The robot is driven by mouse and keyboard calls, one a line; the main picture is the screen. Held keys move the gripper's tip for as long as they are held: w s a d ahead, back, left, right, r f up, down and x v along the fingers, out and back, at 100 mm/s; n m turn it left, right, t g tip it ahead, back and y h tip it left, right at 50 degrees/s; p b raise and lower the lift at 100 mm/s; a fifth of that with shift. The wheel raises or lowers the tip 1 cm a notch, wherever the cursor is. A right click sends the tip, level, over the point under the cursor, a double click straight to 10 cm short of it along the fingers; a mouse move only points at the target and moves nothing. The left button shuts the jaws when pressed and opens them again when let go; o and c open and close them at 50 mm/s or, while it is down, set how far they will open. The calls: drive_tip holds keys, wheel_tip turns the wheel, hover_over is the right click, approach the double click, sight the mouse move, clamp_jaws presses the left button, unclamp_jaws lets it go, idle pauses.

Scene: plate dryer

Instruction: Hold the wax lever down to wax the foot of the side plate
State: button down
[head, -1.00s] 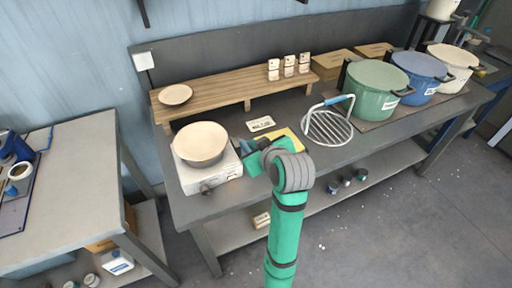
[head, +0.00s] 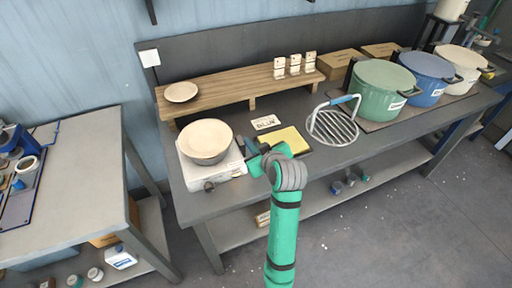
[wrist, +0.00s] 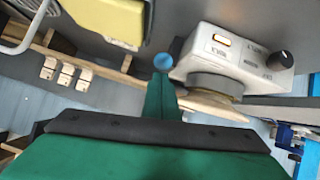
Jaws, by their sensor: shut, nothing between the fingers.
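A white wax unit (head: 222,172) stands at the bench's left end. A cream plate (head: 205,135) lies on the dark round pan on top of it. In the wrist view, which is upside down, the unit (wrist: 235,58) shows a lit orange button, labels and a black dial. A round blue knob (wrist: 163,62), apparently the lever's tip, is beside it. My gripper (wrist: 162,84) is shut and empty, its fingertips pointing at the knob; contact cannot be told. In the head view, my gripper (head: 254,158) is right of the unit, partly hidden by my arm.
A smaller plate (head: 181,91) lies on the wooden shelf (head: 225,88). A yellow pad (head: 286,140), a "BLUE" card (head: 265,122) and a wire rack (head: 333,126) lie right of my gripper.

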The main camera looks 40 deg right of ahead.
drive_tip(key=shift+f, duration=0.15)
drive_tip(key=shift+s+a+f, duration=0.1)
drive_tip(key=shift+s+f, duration=0.25)
drive_tip(key=shift+f, duration=0.5)
drive_tip(key=shift+s+a+f, duration=0.1)
drive_tip(key=shift+s+f, duration=0.2)
drive_tip(key=shift+f, duration=0.5)
drive_tip(key=shift+s+a+f, duration=0.1)
drive_tip(key=shift+s+f, duration=0.25)
drive_tip(key=shift+f, duration=0.5)
drive_tip(key=shift+s+f, duration=0.15)
drive_tip(key=shift+f, duration=0.9)
drive_tip(key=shift+s+f, duration=0.1)
drive_tip(key=shift+f, duration=0.95)
drive_tip(key=shift+r, duration=0.15)
drive_tip(key=r, duration=0.4)
drive_tip(key=shift+s+a+r, duration=0.25)
drive_tip(key=shift+a+r, duration=0.1)
drive_tip(key=shift+a, duration=0.05)
drive_tip(key=s+a, duration=0.3)
drive_tip(key=s, duration=0.6)
drive_tip(key=shift+s, duration=0.35)
